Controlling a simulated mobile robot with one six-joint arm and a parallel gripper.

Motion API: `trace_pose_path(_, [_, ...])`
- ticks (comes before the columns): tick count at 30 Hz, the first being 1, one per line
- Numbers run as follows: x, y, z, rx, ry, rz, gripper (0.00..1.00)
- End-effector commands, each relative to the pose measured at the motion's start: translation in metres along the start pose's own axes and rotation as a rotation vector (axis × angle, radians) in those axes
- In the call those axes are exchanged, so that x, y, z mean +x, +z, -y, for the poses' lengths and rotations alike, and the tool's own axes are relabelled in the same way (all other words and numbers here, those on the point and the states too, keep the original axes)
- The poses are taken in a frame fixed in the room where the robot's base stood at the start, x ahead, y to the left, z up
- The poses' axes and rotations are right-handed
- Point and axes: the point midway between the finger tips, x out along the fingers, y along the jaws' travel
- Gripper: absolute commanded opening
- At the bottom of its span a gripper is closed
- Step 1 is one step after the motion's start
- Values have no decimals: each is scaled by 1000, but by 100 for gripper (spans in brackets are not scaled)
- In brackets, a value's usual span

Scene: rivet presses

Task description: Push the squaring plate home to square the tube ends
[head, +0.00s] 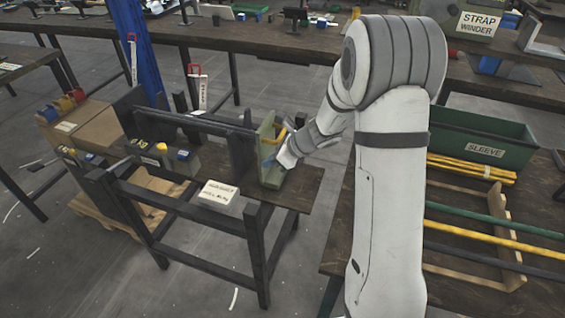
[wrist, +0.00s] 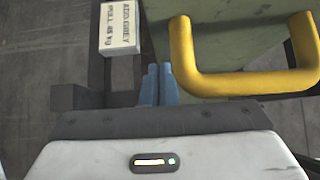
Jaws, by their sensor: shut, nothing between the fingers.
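The squaring plate (head: 268,143) is an upright green plate with a yellow handle, at the right end of the dark stand in the head view. In the wrist view the green plate (wrist: 220,30) fills the upper middle and its yellow handle (wrist: 245,86) is at the right. My gripper (wrist: 155,72) is shut and empty, its blue fingertips together left of the handle, not around it. In the head view my gripper (head: 270,161) is low at the plate's outer face. I cannot tell whether it touches. No tube ends can be made out.
A white labelled block (head: 218,194) sits on the stand's front edge. Left of the plate stand a dark upright (head: 241,150) and a dark long rail (head: 190,122). A green SLEEVE bin (head: 480,142) and coloured rods (head: 490,238) lie on the right bench.

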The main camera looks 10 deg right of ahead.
Motion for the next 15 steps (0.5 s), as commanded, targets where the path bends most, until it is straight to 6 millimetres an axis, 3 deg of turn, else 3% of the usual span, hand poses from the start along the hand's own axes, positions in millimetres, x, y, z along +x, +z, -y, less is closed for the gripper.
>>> trace_pose_path(10, [-4,-3,1,1,-1,1,0])
trace_pose_path(15, [-19,-18,3,2,-1,2,0])
